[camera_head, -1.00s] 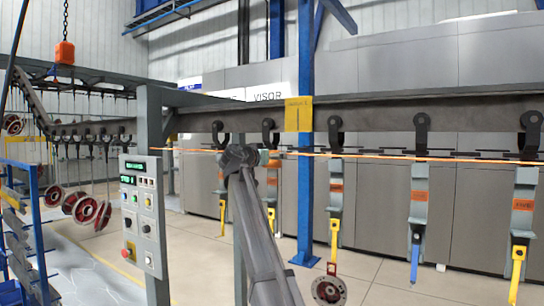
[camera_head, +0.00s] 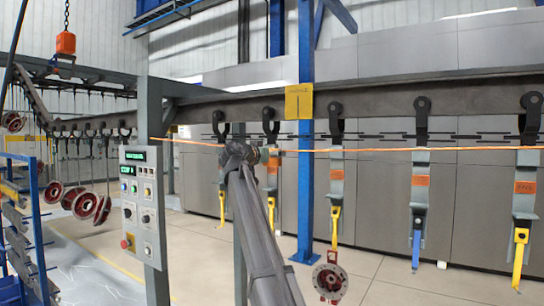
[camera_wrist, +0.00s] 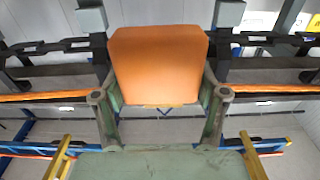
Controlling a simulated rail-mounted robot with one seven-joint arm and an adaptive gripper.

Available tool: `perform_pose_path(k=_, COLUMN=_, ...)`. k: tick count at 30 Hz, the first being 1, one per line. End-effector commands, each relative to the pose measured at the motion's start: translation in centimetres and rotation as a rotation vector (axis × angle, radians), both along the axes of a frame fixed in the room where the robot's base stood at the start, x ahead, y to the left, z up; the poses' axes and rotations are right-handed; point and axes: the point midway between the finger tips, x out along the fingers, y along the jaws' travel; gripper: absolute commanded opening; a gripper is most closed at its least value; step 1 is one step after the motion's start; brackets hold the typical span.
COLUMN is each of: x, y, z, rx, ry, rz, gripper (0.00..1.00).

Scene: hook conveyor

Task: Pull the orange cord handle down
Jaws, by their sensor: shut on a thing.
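The orange cord (camera_head: 420,149) runs across the head view, in front of the conveyor hangers. It dips slightly at my gripper (camera_head: 265,155). In the wrist view the orange handle (camera_wrist: 158,65) is a rounded block between the two fingers of my gripper (camera_wrist: 160,90). The fingers are shut on its sides. The cord also shows left and right of the handle in the wrist view (camera_wrist: 40,97). In the head view the handle cannot be made out behind my gripper.
Black hooks (camera_head: 421,105) with grey, orange-labelled hangers (camera_head: 421,200) line the overhead rail (camera_head: 380,95). A grey control box (camera_head: 140,200) stands left of my arm, and a blue post (camera_head: 306,200) to its right. Red wheels (camera_head: 85,205) hang at left; a reddish wheel (camera_head: 330,278) hangs low.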

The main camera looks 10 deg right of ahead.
Motion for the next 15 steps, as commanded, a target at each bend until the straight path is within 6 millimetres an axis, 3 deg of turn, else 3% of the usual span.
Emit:
perform_pose_path(k=8, x=-0.02, y=-0.07, z=-0.32, rx=0.003, ry=0.004, rz=-0.002, gripper=0.09)
perform_pose_path(k=9, x=-0.04, y=-0.07, z=-0.34, rx=0.003, ry=0.004, rz=-0.002, gripper=0.75)
perform_pose_path(k=11, x=-0.02, y=-0.07, z=-0.34, rx=0.003, ry=0.004, rz=-0.002, gripper=0.97)
perform_pose_path(k=15, x=-0.03, y=-0.05, z=-0.27, rx=0.003, ry=0.003, rz=-0.001, gripper=0.98)
